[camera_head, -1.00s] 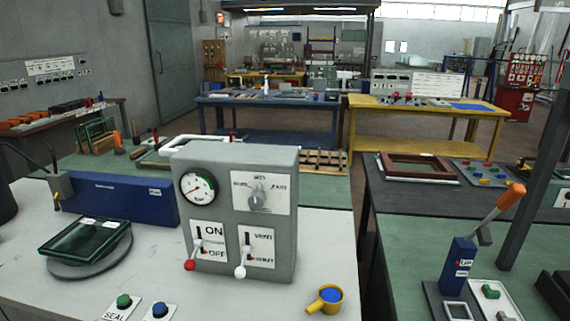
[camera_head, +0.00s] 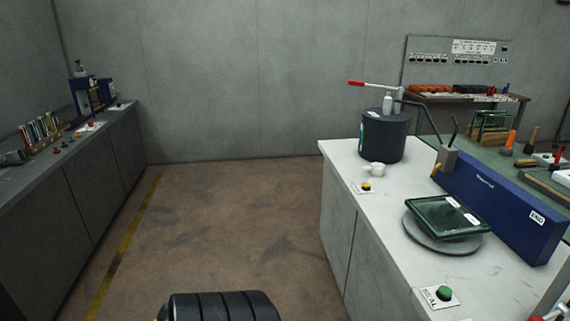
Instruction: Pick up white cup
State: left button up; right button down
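A small white cup (camera_head: 375,169) stands on the white-topped bench (camera_head: 385,205), near its left edge. It is just in front of a dark cylindrical pot (camera_head: 384,136). Neither gripper shows in the head view, so I cannot see whether they are open or shut.
A yellow button (camera_head: 366,187) sits in front of the cup. A green glass tray (camera_head: 446,216) rests on a round plate, with a long blue box (camera_head: 500,205) behind it. The pot has a red-handled lever (camera_head: 378,85). Open floor (camera_head: 230,215) lies left of the bench.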

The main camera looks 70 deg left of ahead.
aim_at(376, 169)
jog(key=u, duration=1.65)
jog(key=i+j+z, duration=0.1)
jog(key=i+j, duration=0.15)
